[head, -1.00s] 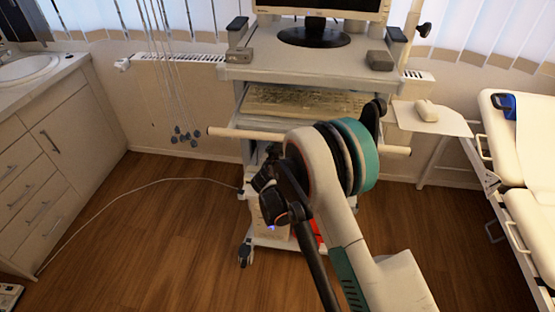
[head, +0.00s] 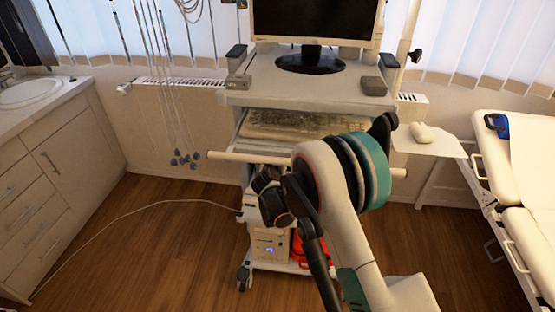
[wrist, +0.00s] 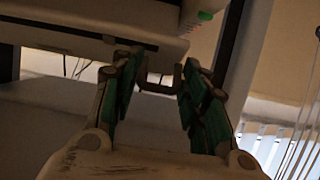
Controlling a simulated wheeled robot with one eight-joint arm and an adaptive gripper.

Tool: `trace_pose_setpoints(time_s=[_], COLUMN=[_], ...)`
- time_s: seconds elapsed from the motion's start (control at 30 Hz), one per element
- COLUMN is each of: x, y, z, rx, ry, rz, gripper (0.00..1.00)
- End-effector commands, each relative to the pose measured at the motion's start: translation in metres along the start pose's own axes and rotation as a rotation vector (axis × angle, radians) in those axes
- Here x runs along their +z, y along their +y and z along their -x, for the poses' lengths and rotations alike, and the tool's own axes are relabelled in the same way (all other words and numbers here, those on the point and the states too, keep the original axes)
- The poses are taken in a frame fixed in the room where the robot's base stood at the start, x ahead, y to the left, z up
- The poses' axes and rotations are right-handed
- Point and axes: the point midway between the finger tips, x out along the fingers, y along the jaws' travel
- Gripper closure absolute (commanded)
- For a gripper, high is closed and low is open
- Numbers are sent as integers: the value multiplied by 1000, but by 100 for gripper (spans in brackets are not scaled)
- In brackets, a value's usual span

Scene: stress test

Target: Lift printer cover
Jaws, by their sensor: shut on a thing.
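In the wrist view my gripper (wrist: 160,72) has its two green-padded fingers around a small bracket-shaped piece (wrist: 157,86), which I take as part of the printer cover. A pale device housing (wrist: 100,14) with a small green light lies just above the fingers at upper left. Part of a white device (head: 251,208) shows on the cart's lower shelf, left of my wrist. The cover's full shape is hidden.
The cart (head: 305,95) carries a monitor (head: 312,18), a keyboard shelf (head: 300,125) and a long handle bar (head: 235,157). A red object (head: 298,250) sits low on it. Cabinets (head: 55,165) stand left, an examination bed (head: 515,190) right. Floor at left is clear apart from a cable.

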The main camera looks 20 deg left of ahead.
Motion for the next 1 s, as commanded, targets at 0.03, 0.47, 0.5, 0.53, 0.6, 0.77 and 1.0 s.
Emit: trace_pose_setpoints(time_s=[0.03,0.47,0.5,0.53,0.6,0.77,1.0], x=[-1,-1,0,0,0,0,-1], y=[5,3,2,2,2,1,3], z=[-4,-2,-2,-2,-2,4,43], rx=[6,3,3,3,2,1,3], ry=[1,1,1,1,0,0,0], rz=[-4,-3,-3,-2,-2,-2,-2], gripper=[100,48,48,48,48,48,48])
